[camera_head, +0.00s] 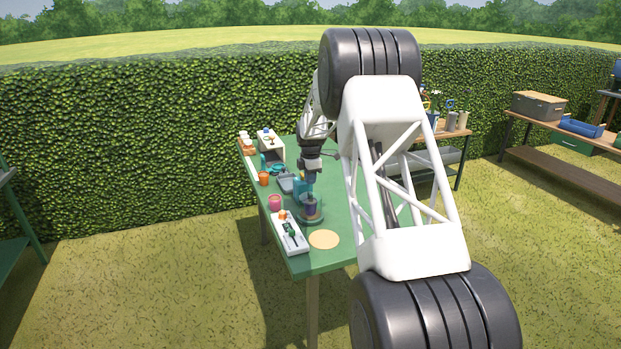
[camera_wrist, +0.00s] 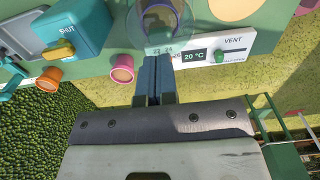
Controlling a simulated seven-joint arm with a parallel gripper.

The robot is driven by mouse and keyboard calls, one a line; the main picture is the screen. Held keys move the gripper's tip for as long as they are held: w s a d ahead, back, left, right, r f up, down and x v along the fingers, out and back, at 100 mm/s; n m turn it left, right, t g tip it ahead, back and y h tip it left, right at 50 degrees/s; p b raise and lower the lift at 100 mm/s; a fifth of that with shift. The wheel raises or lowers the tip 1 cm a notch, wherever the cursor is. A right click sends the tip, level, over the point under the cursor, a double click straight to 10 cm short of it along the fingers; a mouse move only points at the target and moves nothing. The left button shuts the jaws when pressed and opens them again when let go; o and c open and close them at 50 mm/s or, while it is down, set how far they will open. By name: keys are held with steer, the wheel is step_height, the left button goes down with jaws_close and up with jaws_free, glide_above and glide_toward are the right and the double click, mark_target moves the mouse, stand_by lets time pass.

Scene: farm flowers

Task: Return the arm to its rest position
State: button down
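My gripper (camera_head: 311,172) hangs from my arm above the green table (camera_head: 333,215), just above and behind a clear round container (camera_head: 308,211) with something purple inside. In the wrist view the two fingers of my gripper (camera_wrist: 157,62) lie side by side, closed, with nothing visible between them. The clear container (camera_wrist: 160,22) shows just past the fingertips; whether they touch it I cannot tell. My large white lattice arm link fills the right of the head view and hides part of the table.
A white panel (camera_head: 289,232) with a green knob lies at the table's front left; it reads 20 °C and VENT in the wrist view (camera_wrist: 238,44). A pink pot (camera_head: 274,202), orange pot (camera_head: 264,179) and teal box (camera_wrist: 80,35) stand near. A hedge (camera_head: 130,140) runs behind.

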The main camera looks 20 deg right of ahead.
mark_target(310, 193)
steer(key=shift+f, duration=2.15)
steer(key=shift+r, duration=0.15)
steer(key=shift+r, duration=3.4)
steer(key=s+a+r+m, duration=0.3)
steer(key=s+a+r, duration=0.25)
steer(key=s, duration=0.45)
steer(key=s+a+r+m+t, duration=0.1)
steer(key=s+a+r+m, duration=0.25)
steer(key=s+r, duration=0.55)
steer(key=s+a+r+m, duration=0.3)
steer(key=s+a+r, duration=0.15)
steer(key=s, duration=0.75)
steer(key=s+a+f+m, duration=0.1)
steer(key=s+a+m, duration=0.1)
steer(key=s, duration=0.9)
steer(key=s+a+f+m+t, duration=0.1)
steer(key=s+a+f+m, duration=0.1)
steer(key=s, duration=0.9)
steer(key=s+a+f+m, duration=0.1)
steer(key=s+a+m, duration=0.2)
steer(key=s, duration=0.9)
steer(key=shift+f+m+t, duration=0.25)
steer(key=shift+m+t, duration=0.05)
steer(key=shift+m, duration=0.55)
